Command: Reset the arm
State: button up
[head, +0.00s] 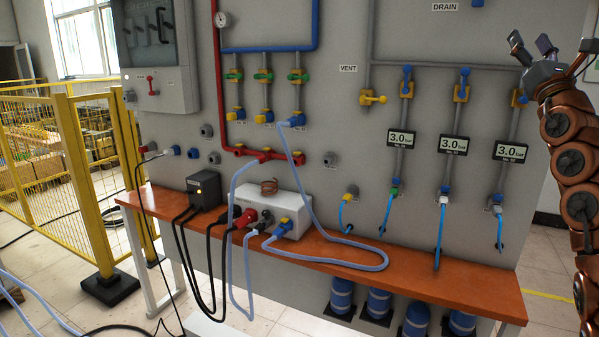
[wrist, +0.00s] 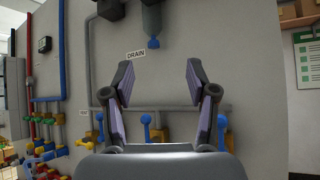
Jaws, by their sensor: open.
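My gripper (head: 533,47) is at the top right of the head view, at the end of my raised copper-coloured arm. It is open and empty, and its fingers point up and to the left. In the wrist view my gripper (wrist: 158,84) shows two fingers spread wide apart, with the grey panel wall (wrist: 262,110) behind them. Nothing is held between the fingers. The lower part of my arm runs out of the head view at the right edge.
An orange bench (head: 450,276) runs along the panel with a white heater box (head: 285,207), a black box (head: 204,188) and blue hoses (head: 345,262). Pressure displays (head: 453,145) and valves line the panel beside my arm. A yellow fence (head: 75,150) stands left.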

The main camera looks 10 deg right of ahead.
jog(key=w+d+m+g+h+p, duration=0.2)
jog(key=w+m+g+h, duration=0.5)
jog(key=w+m+h, duration=0.5)
jog(key=s+m+g+h+p, duration=0.2)
jog(key=s+m+g, duration=0.65)
jog(key=m, duration=0.65)
jog(key=s+a+f+m+g+y, duration=0.3)
jog(key=s+f+m+g+y, duration=0.3)
jog(key=s+f, duration=0.45)
jog(key=s+a+f+g+y+p, duration=0.1)
jog(key=s+a+f+y, duration=0.25)
jog(key=a+f, duration=0.45)
jog(key=s+a+f+m+g+y, duration=0.15)
jog(key=s+a+f, duration=0.35)
jog(key=f, duration=0.5)
jog(key=s+a+f+y+p, duration=0.1)
jog(key=s+a+f+y, duration=0.2)
jog(key=a+f, duration=0.5)
jog(key=s+a+f+n+g+y, duration=0.1)
jog(key=s+a+f+y, duration=0.2)
jog(key=s+a+f, duration=0.2)
jog(key=s+a+f+n+g+y, duration=0.1)
jog(key=s+a+f+g+y, duration=0.1)
jog(key=s+a+f, duration=0.4)
jog(key=s+a+y+p, duration=0.1)
jog(key=s+a, duration=0.4)
jog(key=a, duration=0.4)
jog(key=shift+s+a+f+g, duration=0.15)
jog(key=shift+a+g, duration=0.05)
jog(key=shift+g, duration=0.1)
